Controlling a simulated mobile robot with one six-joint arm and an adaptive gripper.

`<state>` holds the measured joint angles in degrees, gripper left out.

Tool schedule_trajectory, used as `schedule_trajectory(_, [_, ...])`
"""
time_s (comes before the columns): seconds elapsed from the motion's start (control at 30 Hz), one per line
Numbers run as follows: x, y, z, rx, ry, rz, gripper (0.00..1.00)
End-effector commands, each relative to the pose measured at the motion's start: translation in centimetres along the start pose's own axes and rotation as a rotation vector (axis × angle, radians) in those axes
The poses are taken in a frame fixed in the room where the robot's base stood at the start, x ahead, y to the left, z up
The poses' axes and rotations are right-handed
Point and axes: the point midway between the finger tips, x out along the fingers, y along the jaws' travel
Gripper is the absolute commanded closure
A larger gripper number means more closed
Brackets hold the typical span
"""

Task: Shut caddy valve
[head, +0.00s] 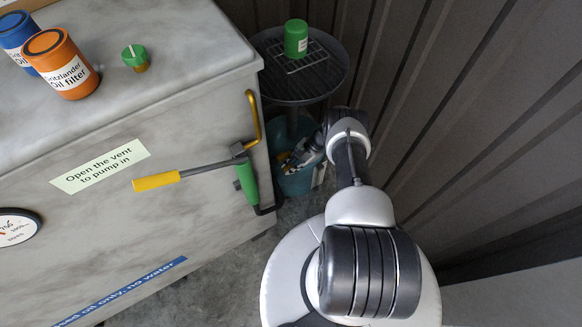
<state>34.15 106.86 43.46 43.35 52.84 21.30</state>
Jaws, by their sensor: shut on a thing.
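The caddy is a large grey marbled cabinet (225,100) on the left, with a pale top. A green knob (134,58) with a white line stands on its top; I cannot tell whether this is the valve. A yellow-handled lever (160,181), a green cylinder (246,184) and a yellow bent pipe (254,118) are at its right front corner. My gripper (291,164) is low beside this corner, in front of the teal bucket (295,185). It is small and partly hidden by my wrist. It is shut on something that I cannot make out.
An orange oil filter (62,66) and a blue one (18,36) stand on the cabinet top. A green can (296,38) stands on a grid over a round dark tray (335,66). A dark ribbed wall (480,110) closes off the right side.

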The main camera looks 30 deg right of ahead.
Motion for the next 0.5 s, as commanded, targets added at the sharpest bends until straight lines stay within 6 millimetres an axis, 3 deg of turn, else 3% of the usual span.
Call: schedule_trajectory(0.5, [0.06,0.00,-0.05,0.009,-0.059,-0.002,1.00])
